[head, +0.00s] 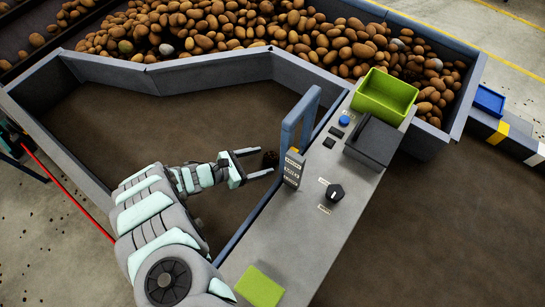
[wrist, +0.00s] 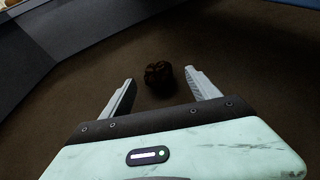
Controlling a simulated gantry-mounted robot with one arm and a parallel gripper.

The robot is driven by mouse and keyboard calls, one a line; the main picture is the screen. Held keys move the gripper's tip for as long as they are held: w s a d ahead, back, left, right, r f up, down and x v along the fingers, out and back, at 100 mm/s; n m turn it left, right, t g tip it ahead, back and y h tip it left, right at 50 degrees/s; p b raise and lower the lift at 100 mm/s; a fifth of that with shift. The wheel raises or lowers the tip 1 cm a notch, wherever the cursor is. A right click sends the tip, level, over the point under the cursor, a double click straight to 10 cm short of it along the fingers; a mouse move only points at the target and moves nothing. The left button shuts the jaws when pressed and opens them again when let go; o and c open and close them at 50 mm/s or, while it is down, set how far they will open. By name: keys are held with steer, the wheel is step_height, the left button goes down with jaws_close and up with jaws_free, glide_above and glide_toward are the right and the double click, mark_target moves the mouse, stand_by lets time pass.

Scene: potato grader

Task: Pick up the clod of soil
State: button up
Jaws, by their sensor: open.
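The clod of soil (head: 270,158) is a small, dark brown, rough lump just beyond my fingertips in the head view. In the wrist view the clod (wrist: 159,74) lies on the brown surface, centred ahead of the gap between my fingers. My gripper (head: 257,163) is open and empty, its two fingers pointing at the clod. The wrist view shows both grey fingers of the gripper (wrist: 160,84) apart, one to each side of the clod. I cannot tell the height of the fingers above the surface.
A grey panel (head: 290,240) with a knob (head: 335,192), a blue frame (head: 300,125) and a labelled post (head: 293,170) stands right of my gripper. A green bin (head: 384,97) and a black box (head: 373,141) sit on it. Potatoes (head: 240,30) fill the back. Brown surface (head: 160,125) left is clear.

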mark_target(267, 158)
steer(key=x, duration=0.5)
steer(key=shift+w, duration=0.25)
steer(key=c, duration=1.5)
